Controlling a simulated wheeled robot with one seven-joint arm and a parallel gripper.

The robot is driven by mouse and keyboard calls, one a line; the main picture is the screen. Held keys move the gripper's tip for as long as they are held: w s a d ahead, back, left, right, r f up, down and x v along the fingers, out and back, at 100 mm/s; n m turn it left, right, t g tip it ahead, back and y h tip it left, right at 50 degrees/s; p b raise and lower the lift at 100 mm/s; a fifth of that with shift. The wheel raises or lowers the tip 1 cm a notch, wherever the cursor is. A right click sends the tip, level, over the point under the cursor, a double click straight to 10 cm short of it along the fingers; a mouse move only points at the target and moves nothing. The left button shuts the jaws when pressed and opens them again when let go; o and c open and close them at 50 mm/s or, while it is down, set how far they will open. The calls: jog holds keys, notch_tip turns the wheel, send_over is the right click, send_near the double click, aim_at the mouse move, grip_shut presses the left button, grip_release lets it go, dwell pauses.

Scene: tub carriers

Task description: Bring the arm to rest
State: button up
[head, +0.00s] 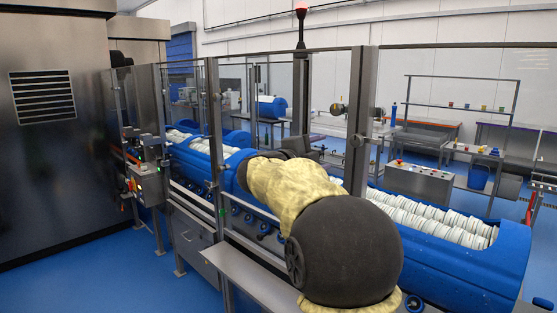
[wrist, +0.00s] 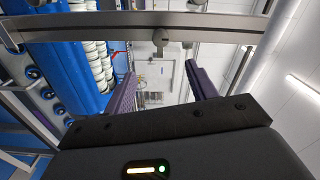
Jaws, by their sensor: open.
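My gripper (wrist: 160,82) shows in the wrist view with its two purple fingers wide apart and nothing between them. In the head view my arm, in a yellowish cover with a large dark joint, stretches from the lower middle toward the glass-panelled guard frame. The gripper's fingers cannot be made out there. A blue carrier (head: 450,262) with rows of white tubs (head: 432,213) lies to the right of and behind my arm. In the wrist view a blue carrier (wrist: 55,50) with white tubs (wrist: 98,62) stands left of the fingers.
A metal bar (wrist: 100,27) crosses beyond the fingers in the wrist view. Guard posts (head: 360,120) with clear panels stand close to my arm. A grey ledge (head: 240,275) runs in front. Blue floor (head: 90,280) is free at lower left, beside a steel cabinet (head: 50,170).

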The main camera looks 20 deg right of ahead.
jog(key=w+a+f+n+t+y+p, duration=0.15)
jog(key=a+f+n+t+y, duration=0.45)
jog(key=a+f+n+y, duration=0.95)
jog(key=s+a+f+n+g, duration=0.2)
jog(key=s+f+n+g, duration=0.1)
jog(key=s+f, duration=0.3)
jog(key=s+a+f+n+g, duration=0.3)
jog(key=s+f, duration=0.4)
jog(key=s, duration=0.3)
jog(key=s+a+f+n+g+y, duration=0.1)
jog(key=s+a+f+n+g, duration=0.1)
jog(key=s+f+n+g, duration=0.2)
jog(key=s+f+n, duration=0.3)
jog(key=s, duration=0.1)
jog(key=shift+s+a+f, duration=0.2)
jog(key=shift+s+a, duration=0.05)
jog(key=shift+a, duration=0.1)
